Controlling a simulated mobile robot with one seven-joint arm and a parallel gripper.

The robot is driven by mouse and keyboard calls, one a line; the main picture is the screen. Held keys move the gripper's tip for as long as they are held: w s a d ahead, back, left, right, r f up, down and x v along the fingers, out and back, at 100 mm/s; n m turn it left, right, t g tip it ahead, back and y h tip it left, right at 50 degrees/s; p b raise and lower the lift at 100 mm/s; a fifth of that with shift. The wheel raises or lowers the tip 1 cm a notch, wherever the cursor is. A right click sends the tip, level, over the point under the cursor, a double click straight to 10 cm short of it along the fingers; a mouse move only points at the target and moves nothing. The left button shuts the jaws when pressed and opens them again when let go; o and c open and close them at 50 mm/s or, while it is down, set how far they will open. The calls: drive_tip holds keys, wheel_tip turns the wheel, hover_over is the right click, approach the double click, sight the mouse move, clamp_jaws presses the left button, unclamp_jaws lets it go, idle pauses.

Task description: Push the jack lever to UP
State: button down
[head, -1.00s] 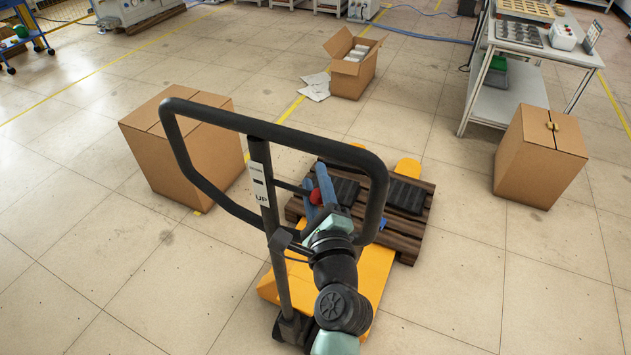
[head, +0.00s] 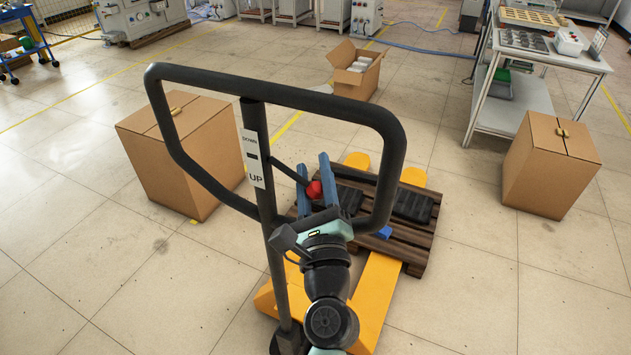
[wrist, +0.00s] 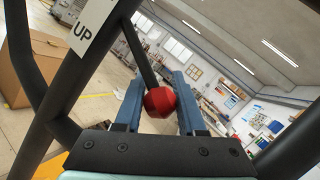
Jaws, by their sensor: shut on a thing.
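The jack lever is a thin dark rod (head: 287,170) ending in a red knob (head: 314,189). It leaves the handle post near the middle of the white DOWN/UP label (head: 253,158) and slants down to the right. My gripper (head: 316,177) has its two blue fingers on either side of the knob and is shut on it. The wrist view shows the red knob (wrist: 159,102) between the fingers, with the rod (wrist: 138,53) rising to the upper left. The black loop handle (head: 270,92) stands around my wrist, above the yellow pallet jack (head: 376,290).
A wooden pallet (head: 408,251) with black items lies on the jack's forks. A large carton (head: 165,165) stands left, another carton (head: 550,170) right, and an open carton (head: 355,80) behind. A workbench (head: 530,98) stands back right. Floor is clear at front left and right.

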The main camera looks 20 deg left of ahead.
drive_tip(key=c, duration=0.5)
unclamp_jaws()
drive_tip(key=b+v, duration=0.3)
drive_tip(key=v, duration=1)
